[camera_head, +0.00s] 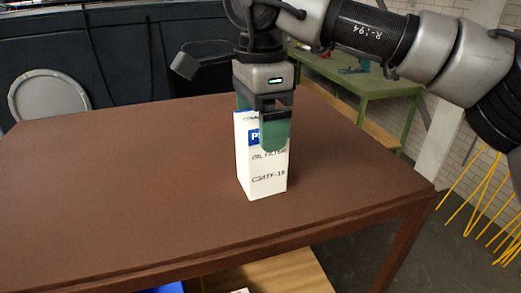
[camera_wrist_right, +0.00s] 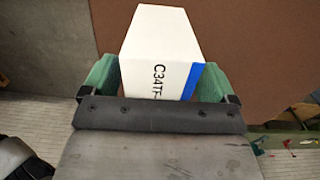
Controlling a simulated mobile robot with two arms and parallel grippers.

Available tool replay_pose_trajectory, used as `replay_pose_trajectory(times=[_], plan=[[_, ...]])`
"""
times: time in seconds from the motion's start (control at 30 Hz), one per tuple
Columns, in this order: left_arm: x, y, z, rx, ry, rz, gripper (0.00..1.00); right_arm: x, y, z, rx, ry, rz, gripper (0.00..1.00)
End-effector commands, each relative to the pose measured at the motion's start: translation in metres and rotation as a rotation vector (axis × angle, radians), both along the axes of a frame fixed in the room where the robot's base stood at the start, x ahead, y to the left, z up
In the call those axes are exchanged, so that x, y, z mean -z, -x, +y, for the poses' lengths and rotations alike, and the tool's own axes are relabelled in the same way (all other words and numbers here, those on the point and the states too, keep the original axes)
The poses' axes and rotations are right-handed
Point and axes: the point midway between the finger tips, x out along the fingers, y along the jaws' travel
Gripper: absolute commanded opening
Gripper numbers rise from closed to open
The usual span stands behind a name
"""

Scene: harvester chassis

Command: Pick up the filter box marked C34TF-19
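The white filter box (camera_head: 262,186) stands upright on the brown table. It has a blue logo patch, the words "OIL FILTER" and the mark C34TF-19 low on its front. My right gripper (camera_head: 262,125) is over the box from above, with one green finger across the upper front. The other finger is mostly hidden behind the box. In the right wrist view the box (camera_wrist_right: 160,50) lies between the two green fingers of the gripper (camera_wrist_right: 162,78). The fingers are close to its sides, but I cannot tell whether they press on it. My left gripper is not in view.
The brown table (camera_head: 120,180) is otherwise clear around the box. A green workbench (camera_head: 360,80) stands behind on the right, and yellow rods (camera_head: 480,195) show at the far right. A wooden surface (camera_head: 275,275) with something blue lies below the table's front edge.

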Motion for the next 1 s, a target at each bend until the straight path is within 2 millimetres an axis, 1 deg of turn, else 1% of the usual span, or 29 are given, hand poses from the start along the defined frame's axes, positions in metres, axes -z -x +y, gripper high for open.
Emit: replay_pose_trajectory(times=[0.03,0.07,0.4,0.5,0.83,0.93,1.0], plan=[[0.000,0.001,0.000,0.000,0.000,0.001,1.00,0.000,0.000,0.000,0.000,0.000,0.000,0.81],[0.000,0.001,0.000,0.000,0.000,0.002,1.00,0.000,0.000,0.000,0.000,0.000,0.000,0.76],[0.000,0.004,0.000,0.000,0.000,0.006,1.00,-0.001,0.000,0.000,0.000,0.000,0.000,0.24],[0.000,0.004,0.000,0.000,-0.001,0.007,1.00,-0.002,0.000,0.000,0.000,-0.002,-0.001,0.11],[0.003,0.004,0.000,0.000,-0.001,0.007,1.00,-0.005,0.000,0.000,0.000,-0.002,-0.002,0.10],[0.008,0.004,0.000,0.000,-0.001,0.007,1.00,-0.011,0.000,0.001,0.000,-0.002,-0.002,0.10],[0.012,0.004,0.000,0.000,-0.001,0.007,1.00,-0.020,0.000,0.001,0.001,-0.003,-0.002,0.10]])
